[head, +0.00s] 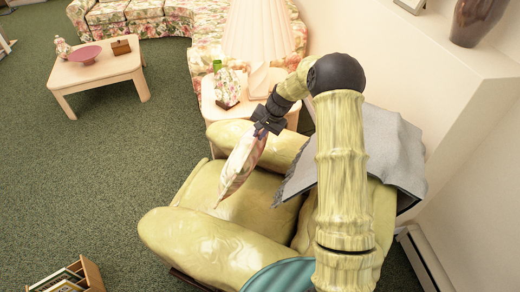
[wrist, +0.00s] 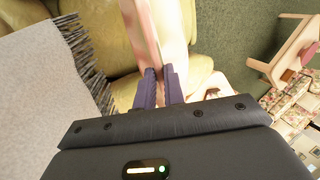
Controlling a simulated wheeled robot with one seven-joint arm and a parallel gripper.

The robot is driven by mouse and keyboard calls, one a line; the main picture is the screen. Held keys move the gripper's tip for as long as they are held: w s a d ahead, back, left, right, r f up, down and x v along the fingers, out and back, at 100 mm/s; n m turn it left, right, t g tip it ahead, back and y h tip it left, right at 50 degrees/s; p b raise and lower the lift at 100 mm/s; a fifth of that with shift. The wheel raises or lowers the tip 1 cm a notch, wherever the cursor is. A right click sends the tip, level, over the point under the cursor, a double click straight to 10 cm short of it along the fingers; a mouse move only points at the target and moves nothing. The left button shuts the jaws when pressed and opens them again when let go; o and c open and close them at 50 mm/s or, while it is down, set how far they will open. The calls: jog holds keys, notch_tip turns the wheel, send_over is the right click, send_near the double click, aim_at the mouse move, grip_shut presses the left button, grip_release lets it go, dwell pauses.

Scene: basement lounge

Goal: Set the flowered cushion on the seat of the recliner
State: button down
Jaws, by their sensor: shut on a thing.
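The flowered cushion (head: 240,165) hangs on edge from my gripper (head: 270,121) in the head view, over the seat of the yellow-green recliner (head: 195,243). In the wrist view my gripper (wrist: 160,88) is shut on the edge of the cushion (wrist: 148,32), which points away from the camera. In the head view the cushion's lower end overlaps the recliner's seat (head: 160,190) in the picture; I cannot tell whether it touches. My arm hides part of the recliner's back.
A grey fringed blanket (head: 375,150) drapes over the recliner's back. A side table (head: 213,98) with a lamp (head: 258,35) and a flowered item (head: 228,88) stands behind the recliner. A coffee table (head: 95,72) and flowered sofa (head: 130,12) are farther off. A wooden rack (head: 92,275) stands at lower left.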

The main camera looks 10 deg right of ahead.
send_over(261, 154)
jog(key=f, duration=0.4)
jog(key=shift+w+a+f+b, duration=0.2)
jog(key=shift+f+b, duration=0.1)
jog(key=shift+b, duration=0.1)
jog(key=shift+f, duration=0.1)
notch_tip(261, 154, down, 7)
jog(key=b, duration=0.5)
jog(key=shift+a+f, duration=0.1)
jog(key=shift+f, duration=0.2)
jog(key=c, duration=1.4)
grip_release()
